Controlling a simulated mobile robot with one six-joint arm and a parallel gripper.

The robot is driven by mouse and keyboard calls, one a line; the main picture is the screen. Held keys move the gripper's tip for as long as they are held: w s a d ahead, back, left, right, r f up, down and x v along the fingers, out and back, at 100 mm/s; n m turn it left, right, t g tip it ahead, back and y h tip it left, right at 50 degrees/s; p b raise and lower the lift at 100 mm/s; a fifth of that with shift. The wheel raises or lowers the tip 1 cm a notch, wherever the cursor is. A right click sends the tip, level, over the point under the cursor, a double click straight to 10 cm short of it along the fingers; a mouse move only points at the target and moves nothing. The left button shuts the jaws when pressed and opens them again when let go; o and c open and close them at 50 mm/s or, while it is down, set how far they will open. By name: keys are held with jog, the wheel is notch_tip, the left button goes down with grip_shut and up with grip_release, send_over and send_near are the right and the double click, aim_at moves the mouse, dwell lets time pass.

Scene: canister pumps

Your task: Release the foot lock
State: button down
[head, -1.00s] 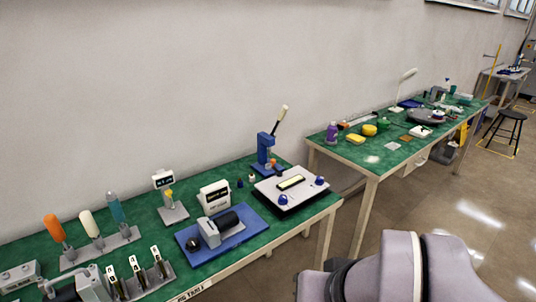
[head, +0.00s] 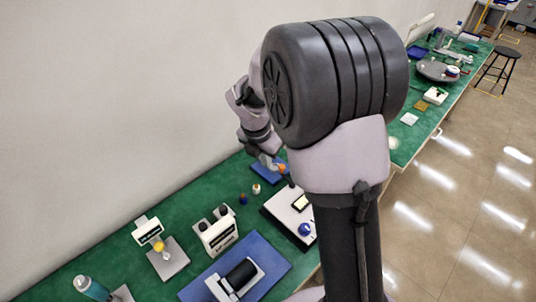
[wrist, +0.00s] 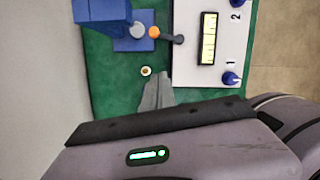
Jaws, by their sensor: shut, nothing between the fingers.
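The blue press stands at the back of the green bench; its blue base (head: 264,175) shows below my arm in the head view. In the wrist view its blue column (wrist: 100,10) is at the top left. On the base are a silver disc (wrist: 137,31) and an orange hub (wrist: 154,32) with a short dark lever pointing right toward the white panel. This looks like the foot lock. My gripper (wrist: 157,82) is shut and empty, lower in the wrist view, apart from the lever. My arm hides the press's upper part in the head view.
The white panel (wrist: 208,85) with blue knobs is right of the press. A small brass-topped item (wrist: 146,71) stands on the bench close to my fingers. A white two-knob box (head: 218,233) and a blue mat (head: 268,252) are nearer. The wall is close behind.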

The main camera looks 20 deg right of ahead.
aim_at(282, 169)
jog(key=shift+s, duration=0.15)
jog(key=w+d+f+b, duration=0.4)
jog(key=d+f+b, duration=0.1)
jog(key=f, duration=0.4)
jog(key=shift+f+b, duration=0.3)
jog(key=shift+b, duration=0.4)
